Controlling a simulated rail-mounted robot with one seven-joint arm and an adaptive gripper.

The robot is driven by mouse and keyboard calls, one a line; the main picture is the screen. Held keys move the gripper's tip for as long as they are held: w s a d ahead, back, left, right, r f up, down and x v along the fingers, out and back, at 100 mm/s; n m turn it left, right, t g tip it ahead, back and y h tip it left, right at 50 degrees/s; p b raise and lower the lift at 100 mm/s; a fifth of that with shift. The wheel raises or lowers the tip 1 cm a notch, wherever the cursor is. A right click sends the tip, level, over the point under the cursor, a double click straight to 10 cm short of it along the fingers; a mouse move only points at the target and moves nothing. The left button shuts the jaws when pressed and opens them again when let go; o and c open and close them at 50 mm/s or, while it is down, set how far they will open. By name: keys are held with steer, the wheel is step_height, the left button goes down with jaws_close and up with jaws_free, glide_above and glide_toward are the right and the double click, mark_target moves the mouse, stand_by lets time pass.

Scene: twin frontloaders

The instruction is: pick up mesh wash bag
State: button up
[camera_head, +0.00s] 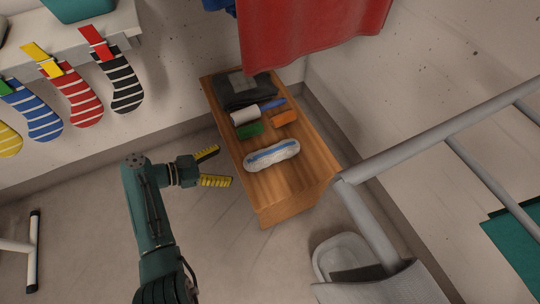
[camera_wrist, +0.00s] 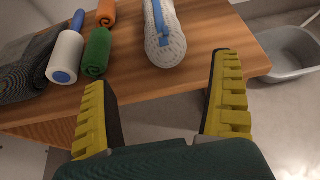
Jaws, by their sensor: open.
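The mesh wash bag (camera_head: 271,155) is a white, rounded mesh bundle with a blue stripe. It lies on the near part of a wooden bench top (camera_head: 305,180). In the wrist view the bag (camera_wrist: 165,38) lies beyond the fingertips, between them and toward the top, with its far end cut off. My gripper (camera_head: 212,167) has yellow ribbed fingers and is open and empty. It is at the left side of the bench, apart from the bag. In the wrist view the fingers (camera_wrist: 162,78) are spread wide at the bench edge.
On the bench lie a lint roller (camera_head: 245,116), a green roll (camera_head: 250,131), an orange roll (camera_head: 284,118) and dark folded cloth (camera_head: 240,90). A red cloth (camera_head: 310,30) hangs above the far end. A grey tub (camera_head: 345,258) and metal rails (camera_head: 440,140) stand right. Socks hang left.

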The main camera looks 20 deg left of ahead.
mark_target(246, 160)
steer(key=b+x, duration=0.2)
steer(key=x, duration=0.6)
steer(key=shift+w+d, duration=0.25)
steer(key=shift+d, duration=0.05)
steer(key=b+x, duration=0.1)
steer(key=x, duration=0.1)
steer(key=b+x, duration=0.2)
steer(key=x, duration=0.1)
steer(key=shift+s+d, duration=0.2)
steer(key=shift+s, duration=0.1)
steer(key=shift+w+d, duration=0.2)
steer(key=shift+d, duration=0.1)
steer(key=shift+a+r, duration=0.15)
steer(key=c, duration=1.3)
